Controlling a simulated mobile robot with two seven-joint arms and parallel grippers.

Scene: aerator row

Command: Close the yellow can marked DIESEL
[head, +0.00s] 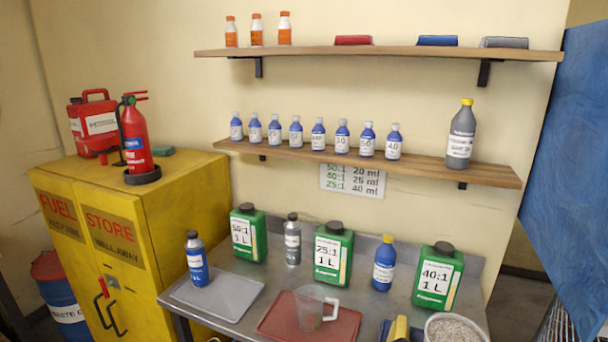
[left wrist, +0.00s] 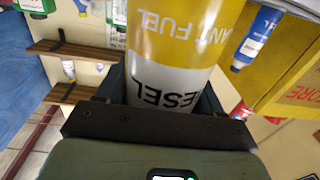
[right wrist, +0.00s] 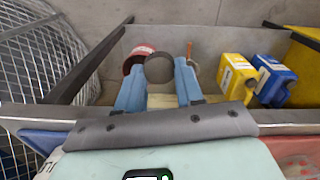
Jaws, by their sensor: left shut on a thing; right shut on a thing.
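In the left wrist view my left gripper (left wrist: 165,100) is shut on a large yellow-and-white can (left wrist: 175,40). Its label reads upside down, with parts of "FUEL" and "ESEL" in view. The can's top and mouth are out of frame. In the right wrist view my right gripper (right wrist: 158,78) has its two blue fingers closed on a dark grey round cap (right wrist: 158,68). The cap is seen above a metal surface, apart from the other things there as far as I can tell. Neither gripper shows in the head view.
A yellow jug (right wrist: 235,76) and a blue jug (right wrist: 272,78) stand right of my right gripper. A wire basket (right wrist: 35,75) is at left. On the bench stand green cans (head: 333,254), a red tray (head: 270,322), a measuring jug (head: 312,308) and a granule bucket (head: 455,330).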

